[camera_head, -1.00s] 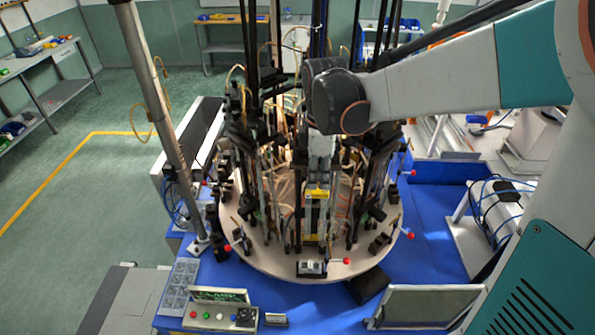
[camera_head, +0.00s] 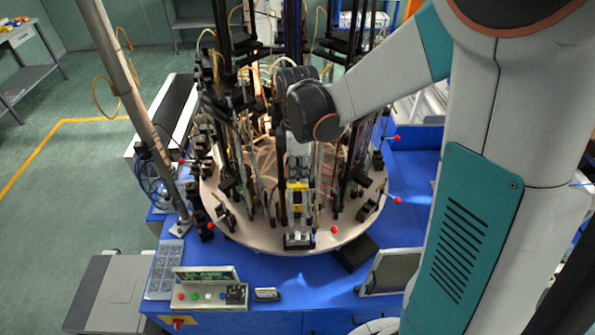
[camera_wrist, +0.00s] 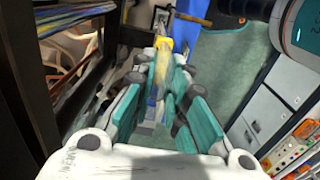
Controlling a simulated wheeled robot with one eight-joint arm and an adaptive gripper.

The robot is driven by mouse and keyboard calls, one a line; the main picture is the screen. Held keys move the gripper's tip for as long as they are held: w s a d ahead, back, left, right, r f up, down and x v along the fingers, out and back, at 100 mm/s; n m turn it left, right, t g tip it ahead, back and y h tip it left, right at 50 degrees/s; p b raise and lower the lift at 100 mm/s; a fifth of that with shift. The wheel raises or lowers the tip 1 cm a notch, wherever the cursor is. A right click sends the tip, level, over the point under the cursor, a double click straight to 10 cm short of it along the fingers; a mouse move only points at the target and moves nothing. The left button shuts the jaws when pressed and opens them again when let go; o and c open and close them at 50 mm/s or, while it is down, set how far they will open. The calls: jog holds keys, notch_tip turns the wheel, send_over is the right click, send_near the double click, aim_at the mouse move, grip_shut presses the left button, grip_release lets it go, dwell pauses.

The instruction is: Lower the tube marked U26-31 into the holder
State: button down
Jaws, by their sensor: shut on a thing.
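In the head view my gripper (camera_head: 298,181) hangs over the front of the round turntable (camera_head: 340,238), pointing down. In the wrist view its teal-padded fingers (camera_wrist: 165,60) are shut on a slender tube (camera_wrist: 160,82), of which a pale, partly clear length shows between them. The mark U26-31 cannot be read. A yellow part shows at the fingertips in both views. Below the gripper, at the turntable's front rim, sits a small dark and silver holder (camera_head: 298,241). The tube's lower end is not clear, so I cannot tell whether it touches the holder.
Tall black station posts (camera_head: 357,150) stand close on both sides of the gripper. Red-ball levers (camera_head: 334,229) stick out around the rim. A control box (camera_head: 210,295) and a dark screen (camera_head: 392,270) stand on the blue bench (camera_head: 300,285) in front.

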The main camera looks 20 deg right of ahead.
aim_at(298, 184)
jog(key=shift+f, duration=0.15)
jog(key=shift+f+b, duration=1.25)
jog(key=shift+f, duration=0.7)
jog(key=shift+r, duration=0.1)
jog(key=shift+f+b, duration=1.75)
jog(key=shift+f, duration=0.15)
jog(key=c, duration=1.5)
grip_release()
jog(key=shift+r, duration=0.2)
